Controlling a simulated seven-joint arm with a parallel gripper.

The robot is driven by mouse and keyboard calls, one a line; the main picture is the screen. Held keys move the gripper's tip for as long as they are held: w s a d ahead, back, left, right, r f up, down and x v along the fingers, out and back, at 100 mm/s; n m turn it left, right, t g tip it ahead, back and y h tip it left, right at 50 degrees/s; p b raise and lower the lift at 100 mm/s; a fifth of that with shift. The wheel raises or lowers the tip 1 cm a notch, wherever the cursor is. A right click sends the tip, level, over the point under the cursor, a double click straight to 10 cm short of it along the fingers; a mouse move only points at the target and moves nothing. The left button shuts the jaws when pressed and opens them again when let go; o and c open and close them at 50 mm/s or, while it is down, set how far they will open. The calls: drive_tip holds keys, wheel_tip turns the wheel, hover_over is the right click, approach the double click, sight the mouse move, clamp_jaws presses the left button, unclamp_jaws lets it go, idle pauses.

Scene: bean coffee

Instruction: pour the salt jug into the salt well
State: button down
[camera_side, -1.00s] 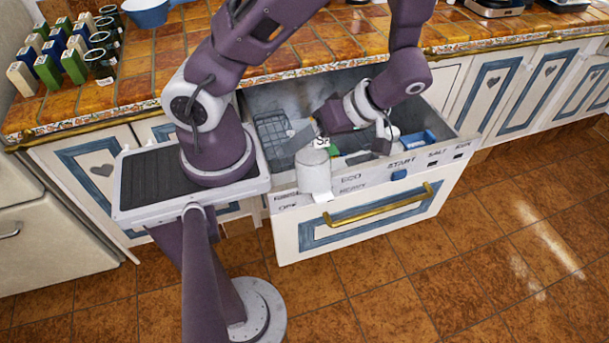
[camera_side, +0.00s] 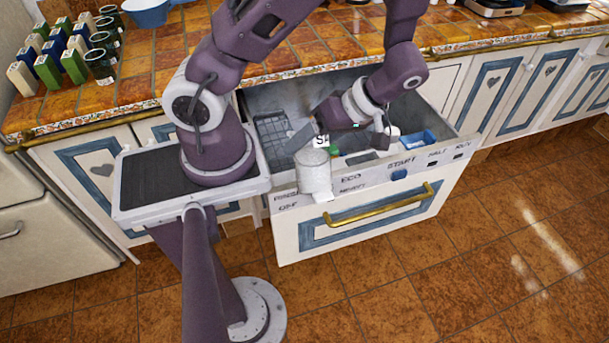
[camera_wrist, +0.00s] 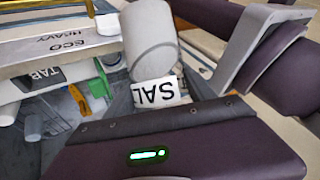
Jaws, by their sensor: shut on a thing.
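The salt jug (camera_side: 314,175) is a pale grey-white cylinder at the front left of the open drawer, over its front rim. Its white label, partly readable as "SAL", shows in the wrist view, with the jug (camera_wrist: 150,42) leaning above it. My gripper (camera_side: 310,138) is purple and grey and reaches down from the right, shut on the jug. The fingertips are largely hidden. I cannot make out the salt well's opening in either view.
The open drawer (camera_side: 365,215) has a brass handle, printed words and a blue button (camera_side: 399,174). A wire rack (camera_side: 272,130) and a blue box (camera_side: 417,140) are inside. Small green and orange items show in the wrist view. The tiled counter (camera_side: 150,75) is behind.

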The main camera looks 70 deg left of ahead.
sight(310, 152)
drive_tip(key=shift+a+f+m+h, duration=0.1)
drive_tip(key=shift+f+m+h, duration=0.2)
drive_tip(key=shift+f+h, duration=0.6)
idle(1.5)
drive_tip(key=shift+a+f+g+h, duration=0.1)
drive_tip(key=shift+f+g+h, duration=0.2)
drive_tip(key=shift+f+h, duration=0.35)
idle(1.8)
drive_tip(key=shift+w+a+r+m+h, duration=0.1)
drive_tip(key=shift+a+r+m+h, duration=0.15)
drive_tip(key=shift+m+h, duration=0.35)
idle(1.9)
drive_tip(key=shift+a+h, duration=0.15)
drive_tip(key=shift+h, duration=0.1)
idle(0.4)
